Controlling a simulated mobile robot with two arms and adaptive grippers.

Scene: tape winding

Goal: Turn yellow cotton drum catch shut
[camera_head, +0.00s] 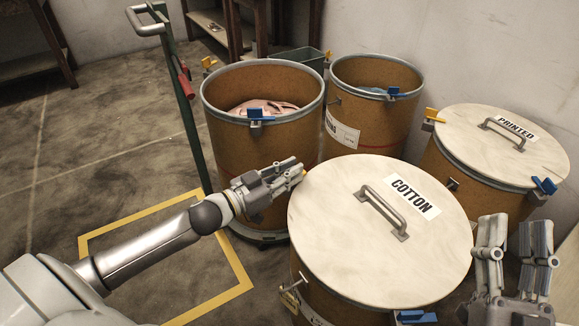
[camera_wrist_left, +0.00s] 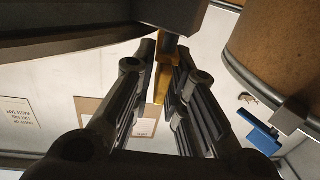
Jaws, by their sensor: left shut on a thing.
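The cotton drum (camera_head: 312,290) stands at front centre, with its pale lid (camera_head: 345,215) on top, marked COTTON. My left gripper (camera_head: 298,172) is at the drum's far-left rim, shut on the yellow catch, which shows between its fingers in the left wrist view (camera_wrist_left: 164,82). Only a small bit of that catch shows in the head view; the fingers hide the rest. My right gripper (camera_head: 515,232) is open and empty, right of the cotton drum.
The printed drum (camera_head: 450,172), lidded, stands behind right, with a yellow catch (camera_head: 433,116) and a blue catch (camera_head: 545,186). Two open drums (camera_head: 262,150) (camera_head: 385,125) stand behind. A green trolley handle (camera_head: 185,110) rises at left. The floor (camera_head: 90,150) at left is mostly clear.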

